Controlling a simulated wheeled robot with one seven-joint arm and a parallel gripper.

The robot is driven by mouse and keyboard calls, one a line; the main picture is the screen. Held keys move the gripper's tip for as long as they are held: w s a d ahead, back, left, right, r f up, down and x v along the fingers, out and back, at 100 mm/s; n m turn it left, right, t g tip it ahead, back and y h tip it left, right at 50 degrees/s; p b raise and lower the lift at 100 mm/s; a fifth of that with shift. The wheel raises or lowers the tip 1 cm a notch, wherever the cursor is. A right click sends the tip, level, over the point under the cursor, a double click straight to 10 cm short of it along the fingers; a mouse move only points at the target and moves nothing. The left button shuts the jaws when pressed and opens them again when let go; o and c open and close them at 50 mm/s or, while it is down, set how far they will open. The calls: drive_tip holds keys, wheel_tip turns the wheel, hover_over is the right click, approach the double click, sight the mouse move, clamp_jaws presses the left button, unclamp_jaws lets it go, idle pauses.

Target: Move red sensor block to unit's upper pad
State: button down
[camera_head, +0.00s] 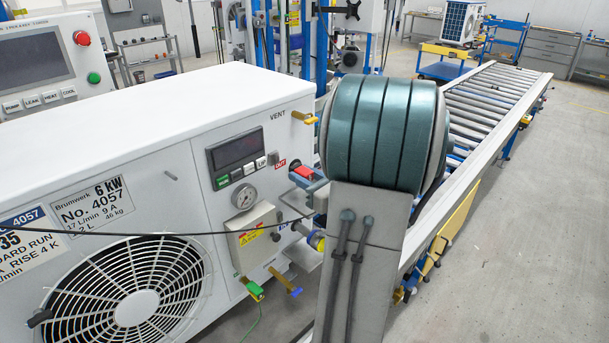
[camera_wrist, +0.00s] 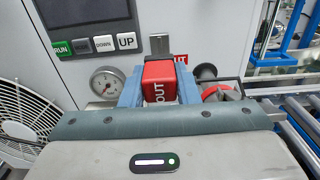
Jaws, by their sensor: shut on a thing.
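The red sensor block (camera_wrist: 159,82), marked OUT in white, sits between the two blue fingers of my gripper (camera_wrist: 157,70) in the wrist view. The fingers are shut on its sides. In the head view the block (camera_head: 302,171) shows as a small red patch at the unit's right face, with my gripper (camera_head: 308,180) around it and my arm to its right. A grey metal piece (camera_wrist: 159,45), perhaps part of the upper pad, stands right behind the block. I cannot tell whether the block touches it. A red OUT label (camera_wrist: 181,61) is beside it on the unit (camera_head: 150,110).
A pressure gauge (camera_wrist: 106,82) is left of the fingers. A red-handled pipe fitting (camera_wrist: 219,92) is close on the right. A thin black cable (camera_head: 190,233) crosses the unit's front. The roller conveyor (camera_head: 490,108) runs behind my arm; open floor lies at right.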

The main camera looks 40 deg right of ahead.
sight(275, 160)
drive_tip(key=shift+w, duration=0.15)
drive_tip(key=w, duration=0.3)
drive_tip(key=w+a, duration=0.1)
drive_tip(key=w, duration=0.1)
drive_tip(key=shift+w+p, duration=0.25)
drive_tip(key=shift+p, duration=0.1)
drive_tip(key=shift+b, duration=0.75)
idle(1.9)
drive_tip(key=shift+w, duration=0.55)
idle(0.4)
drive_tip(key=c, duration=1)
unclamp_jaws()
drive_tip(key=shift+d, duration=0.1)
drive_tip(key=shift+f, duration=0.1)
